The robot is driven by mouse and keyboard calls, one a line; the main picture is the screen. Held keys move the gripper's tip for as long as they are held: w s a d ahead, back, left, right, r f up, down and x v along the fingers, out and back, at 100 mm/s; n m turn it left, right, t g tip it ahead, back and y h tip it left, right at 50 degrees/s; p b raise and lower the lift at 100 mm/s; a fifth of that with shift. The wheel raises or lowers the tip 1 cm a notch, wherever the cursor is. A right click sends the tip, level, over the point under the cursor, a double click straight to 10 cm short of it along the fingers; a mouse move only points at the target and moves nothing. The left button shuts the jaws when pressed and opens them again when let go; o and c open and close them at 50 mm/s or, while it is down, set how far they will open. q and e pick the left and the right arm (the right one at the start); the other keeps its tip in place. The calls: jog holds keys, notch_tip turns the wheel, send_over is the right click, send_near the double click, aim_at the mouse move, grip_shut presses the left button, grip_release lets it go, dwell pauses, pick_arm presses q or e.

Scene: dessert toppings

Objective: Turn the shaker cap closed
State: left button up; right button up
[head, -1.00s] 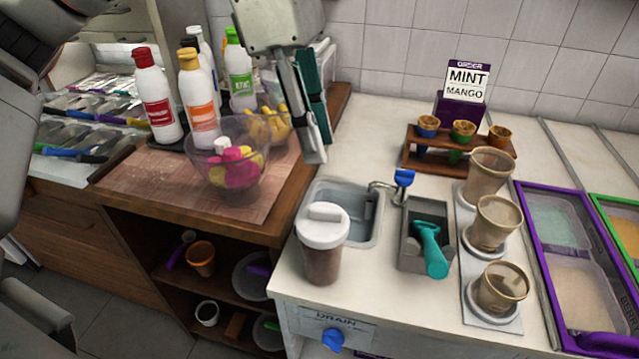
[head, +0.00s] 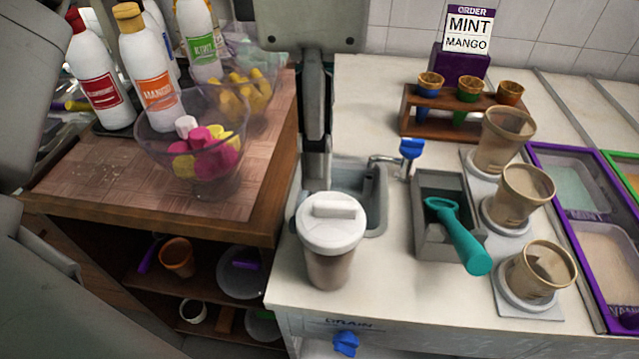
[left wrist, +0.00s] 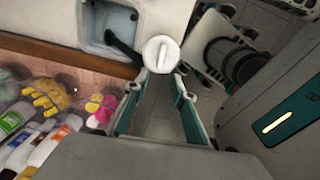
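The shaker (head: 328,268) stands upright on the counter's front left corner, a brownish cup below a white cap (head: 332,234). The cap has a raised bar across its top, lying left to right in the head view. The cap (left wrist: 161,54) also shows in the left wrist view, just beyond the fingertips. My left gripper (head: 318,180) points down behind the shaker by the sink's left side. In the left wrist view its fingers (left wrist: 161,74) are spread with nothing held between them. Whether a finger touches the cap cannot be told. My right gripper is not in view.
Behind the shaker are a sink (head: 372,190) and a blue-handled tap (head: 411,149). A grey holder (head: 428,235) with a teal scoop (head: 458,235) stands to the right, then several tan cups. A glass bowl (head: 160,135) and bottles stand at left.

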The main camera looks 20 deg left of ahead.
aim_at(318, 203)
pick_arm(q)
notch_tip(318, 203, down, 7)
jog(key=shift+r+b, duration=0.15)
jog(key=shift+b, duration=0.5)
grip_shut()
